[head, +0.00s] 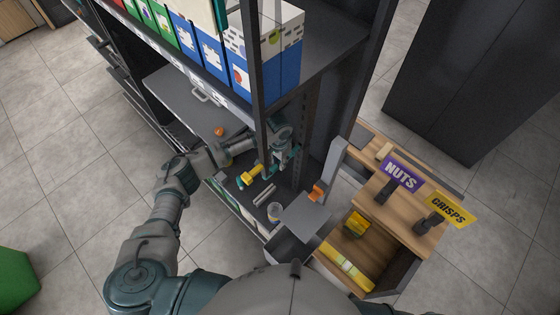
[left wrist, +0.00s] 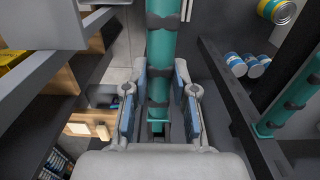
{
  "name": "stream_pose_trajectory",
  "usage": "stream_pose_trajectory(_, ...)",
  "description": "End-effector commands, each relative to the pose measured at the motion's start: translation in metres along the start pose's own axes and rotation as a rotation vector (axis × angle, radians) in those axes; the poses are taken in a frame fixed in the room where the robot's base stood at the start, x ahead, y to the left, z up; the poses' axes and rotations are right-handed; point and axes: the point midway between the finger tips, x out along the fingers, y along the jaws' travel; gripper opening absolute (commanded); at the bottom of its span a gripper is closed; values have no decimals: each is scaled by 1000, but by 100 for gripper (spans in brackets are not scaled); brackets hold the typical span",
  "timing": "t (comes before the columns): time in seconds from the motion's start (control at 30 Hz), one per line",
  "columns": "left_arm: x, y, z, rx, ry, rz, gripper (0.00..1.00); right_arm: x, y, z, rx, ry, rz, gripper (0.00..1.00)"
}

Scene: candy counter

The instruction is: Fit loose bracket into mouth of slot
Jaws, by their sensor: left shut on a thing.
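My left gripper (head: 283,147) reaches in under the upper shelf, close to the dark shelf upright (head: 303,125). In the left wrist view its two blue-padded fingers (left wrist: 158,82) are closed on either side of a long teal bar with dark bands (left wrist: 161,45), which I take for the loose bracket. The bar runs away from the palm; its far end is out of frame. In the head view, teal shows at the gripper (head: 285,160), but I cannot separate bracket from hand. A similar teal bar (left wrist: 290,98) stands apart at the right. The slot's mouth cannot be made out. My right gripper is out of view.
Below the gripper are a yellow can (head: 252,175), silver cans (head: 264,194) and another can (head: 274,212). Boxes (head: 210,57) line the shelf above. A wooden counter (head: 372,205) with a NUTS sign (head: 401,172) and a CRISPS sign (head: 449,208) stands at right.

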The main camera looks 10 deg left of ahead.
Motion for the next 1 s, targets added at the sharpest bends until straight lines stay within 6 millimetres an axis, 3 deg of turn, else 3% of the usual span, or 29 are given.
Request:
stream_pose_trajectory(0.43, 1, -5, 0, -1, 3, 5, 0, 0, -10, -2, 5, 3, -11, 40)
stream_pose_trajectory(1.0, 1, -5, -12, -2, 4, 5, 0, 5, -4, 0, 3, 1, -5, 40)
